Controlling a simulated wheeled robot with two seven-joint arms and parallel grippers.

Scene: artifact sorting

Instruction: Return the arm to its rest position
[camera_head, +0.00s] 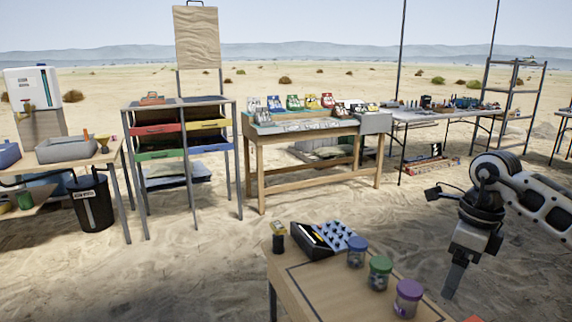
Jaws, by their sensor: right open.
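My right arm (520,196) comes in from the right edge, bent, with its wrist hanging down. My right gripper (454,283) points downward at the right of the near small table (310,292), beside and above its right edge. It is open, and nothing shows held in it. The fingers overlap in this view, so the gap between them is hard to see. My left arm and gripper are not in view.
Jars with blue (357,251), green (380,272) and purple (408,297) lids stand on the near table. A black case (311,241), a tray of small pieces (338,236) and a yellow-topped container (279,237) stand behind. Sand lies open beyond; a wooden workbench (262,150) stands farther back.

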